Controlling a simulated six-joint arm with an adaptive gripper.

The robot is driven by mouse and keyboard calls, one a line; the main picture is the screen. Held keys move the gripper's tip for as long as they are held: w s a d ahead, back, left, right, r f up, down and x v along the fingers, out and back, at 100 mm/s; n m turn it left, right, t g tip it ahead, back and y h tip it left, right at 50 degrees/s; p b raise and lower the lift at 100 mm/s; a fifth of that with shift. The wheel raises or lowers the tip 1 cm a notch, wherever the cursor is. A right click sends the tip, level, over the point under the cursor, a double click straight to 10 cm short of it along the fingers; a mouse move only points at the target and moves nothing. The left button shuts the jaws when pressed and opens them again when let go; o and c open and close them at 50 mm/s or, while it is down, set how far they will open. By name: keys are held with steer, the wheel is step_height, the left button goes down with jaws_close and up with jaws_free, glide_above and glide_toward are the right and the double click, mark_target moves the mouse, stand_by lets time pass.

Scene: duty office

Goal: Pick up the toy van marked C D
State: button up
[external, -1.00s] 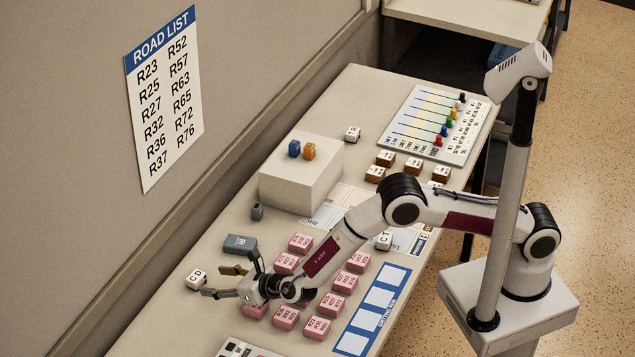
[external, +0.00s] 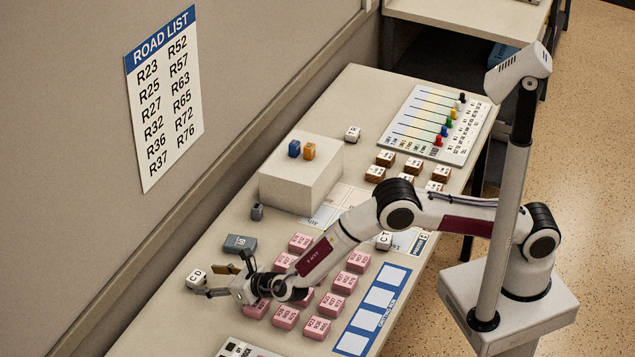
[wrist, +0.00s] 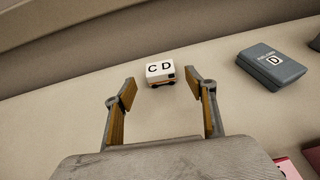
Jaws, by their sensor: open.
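The toy van marked C D (external: 197,280) is a small white block-shaped van on the far left part of the table, near the wall. In the wrist view the van (wrist: 160,73) stands upright with its letters on top, just beyond the fingertips and roughly between their lines. My gripper (external: 224,280) is open and empty, low over the table to the right of the van. The wrist view shows both fingers of my gripper (wrist: 161,88) apart, with bare table between them. I cannot tell whether a fingertip touches the van.
A grey-blue box marked D (wrist: 271,67) lies right of the van. Several pink blocks (external: 285,317) stand under and beside my arm. Another white van (external: 384,240) is marked CT. A pale raised block (external: 300,180) stands farther back. The wall (external: 70,230) borders the table.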

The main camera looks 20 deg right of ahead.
mark_target(200, 278)
steer(key=shift+x, duration=2.65)
steer(key=shift+r, duration=0.15)
steer(key=c, duration=1.2)
